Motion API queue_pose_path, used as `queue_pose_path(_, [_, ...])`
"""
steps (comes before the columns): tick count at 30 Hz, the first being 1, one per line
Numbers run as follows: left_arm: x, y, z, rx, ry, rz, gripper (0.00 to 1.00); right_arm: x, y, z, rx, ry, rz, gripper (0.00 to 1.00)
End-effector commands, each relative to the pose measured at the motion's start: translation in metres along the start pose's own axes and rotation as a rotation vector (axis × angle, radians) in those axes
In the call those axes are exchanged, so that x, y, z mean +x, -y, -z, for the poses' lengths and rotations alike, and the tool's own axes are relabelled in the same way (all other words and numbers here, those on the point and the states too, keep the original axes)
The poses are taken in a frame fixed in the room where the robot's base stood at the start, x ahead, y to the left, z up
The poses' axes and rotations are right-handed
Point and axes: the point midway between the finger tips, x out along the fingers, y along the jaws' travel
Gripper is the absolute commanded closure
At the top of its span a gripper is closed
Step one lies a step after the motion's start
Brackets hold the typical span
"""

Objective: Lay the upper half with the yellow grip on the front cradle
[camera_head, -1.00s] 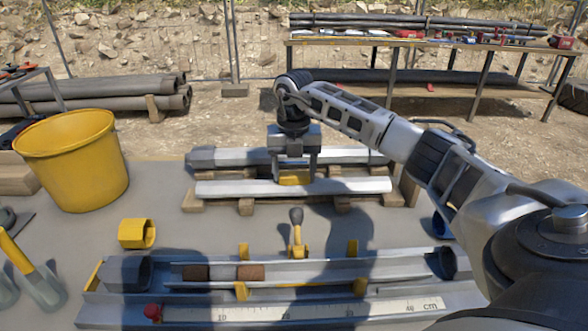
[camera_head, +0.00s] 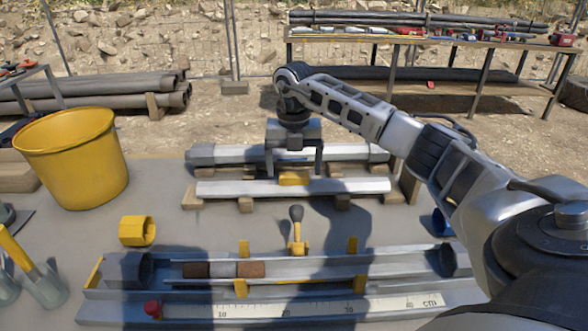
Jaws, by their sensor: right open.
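The upper half (camera_head: 340,186) is a long pale metal piece, lying level on the front cradle. Its yellow grip (camera_head: 294,178) stands up at its middle. The front cradle is made of wooden blocks, one (camera_head: 245,204) showing under the front edge. My right gripper (camera_head: 293,172) is open above the yellow grip, with a finger to each side and clear gaps between. Behind it a second long grey half (camera_head: 225,155) with dark ends lies on the back supports, partly hidden by the gripper. My left gripper is not in view.
A metal trough with a cm scale (camera_head: 290,309) and brown core pieces (camera_head: 250,269) lies in front. A yellow bucket (camera_head: 75,170), a yellow ring (camera_head: 137,230) and trowels (camera_head: 40,285) are at left. A small lever (camera_head: 297,235) stands between trough and cradle.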

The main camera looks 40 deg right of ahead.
Motion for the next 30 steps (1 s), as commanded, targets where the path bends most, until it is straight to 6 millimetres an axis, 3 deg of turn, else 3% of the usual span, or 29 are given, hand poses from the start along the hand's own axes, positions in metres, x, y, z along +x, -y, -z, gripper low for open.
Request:
queue_pose_path(9, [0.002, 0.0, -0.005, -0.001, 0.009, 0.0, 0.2, -0.072, -0.001, -0.001, 0.0, 0.005, -0.005, 0.15])
queue_pose_path(15, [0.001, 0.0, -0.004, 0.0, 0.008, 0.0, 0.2, -0.102, 0.0, -0.001, 0.001, 0.002, -0.002, 0.15])
queue_pose_path(30, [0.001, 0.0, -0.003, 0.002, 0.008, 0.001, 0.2, -0.112, 0.0, 0.0, 0.0, 0.001, -0.001, 0.15])
